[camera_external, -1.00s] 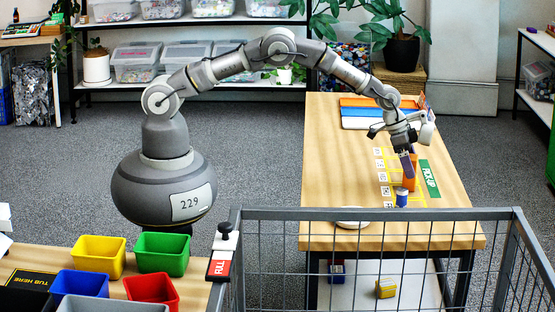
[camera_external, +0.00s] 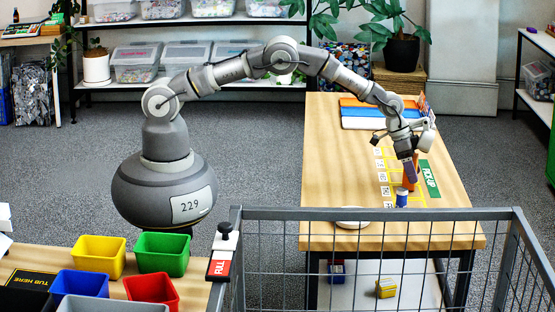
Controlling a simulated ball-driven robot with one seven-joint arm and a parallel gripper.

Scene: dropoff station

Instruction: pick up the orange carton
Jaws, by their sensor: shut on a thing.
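The orange carton (camera_external: 413,183) stands on the wooden table (camera_external: 340,180) beside the green pick-up strip (camera_external: 429,178). My gripper (camera_external: 408,174) points down at the carton and is shut on it. The gripper hides much of the carton, so only narrow orange parts show. Whether the carton's base touches the table cannot be told.
A blue and white can (camera_external: 402,198) stands just in front of the carton. A white plate (camera_external: 352,224) lies near the table's front edge. Orange and blue trays (camera_external: 372,110) lie at the back. A wire cage (camera_external: 370,214) stands in front of the table.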

